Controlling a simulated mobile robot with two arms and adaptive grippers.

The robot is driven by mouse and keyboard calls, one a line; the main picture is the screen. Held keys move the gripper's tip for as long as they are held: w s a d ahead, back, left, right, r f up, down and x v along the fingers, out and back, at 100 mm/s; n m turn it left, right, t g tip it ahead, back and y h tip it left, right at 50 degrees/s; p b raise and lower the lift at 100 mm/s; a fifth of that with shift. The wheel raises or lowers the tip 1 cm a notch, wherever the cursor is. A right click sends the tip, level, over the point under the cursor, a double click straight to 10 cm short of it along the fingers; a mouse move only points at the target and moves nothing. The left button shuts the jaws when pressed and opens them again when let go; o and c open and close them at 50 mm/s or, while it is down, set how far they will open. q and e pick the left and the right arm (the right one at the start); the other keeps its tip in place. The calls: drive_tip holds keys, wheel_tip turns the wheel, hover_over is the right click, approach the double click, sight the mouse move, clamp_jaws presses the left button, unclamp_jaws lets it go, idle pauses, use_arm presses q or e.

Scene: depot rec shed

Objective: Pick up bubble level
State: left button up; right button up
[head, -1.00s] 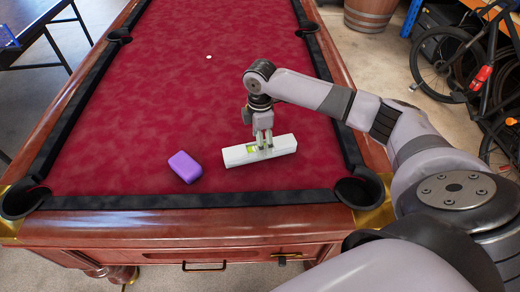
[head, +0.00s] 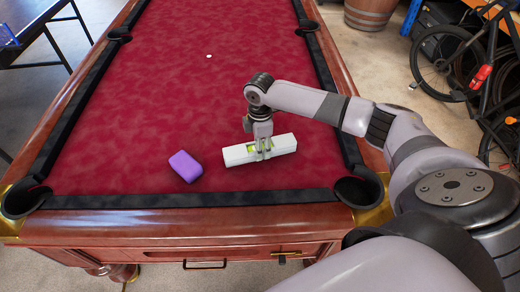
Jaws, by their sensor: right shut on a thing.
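The bubble level (head: 240,154) is a white bar with a yellow-green vial window, near the front edge of the red pool table (head: 130,130). My right gripper (head: 264,155) reaches down over the bar's middle and is shut on it, just right of the vial. Whether the bar touches the cloth or is slightly off it, I cannot tell. My left gripper is not in view.
A purple block (head: 185,166) lies on the cloth to the left of the level. Dark cushions and corner pockets (head: 358,191) border the table. A bicycle (head: 465,65) and barrel (head: 370,13) stand beyond on the right.

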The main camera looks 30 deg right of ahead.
drive_tip(key=c, duration=0.7)
clamp_jaws()
drive_tip(key=shift+r, duration=0.1)
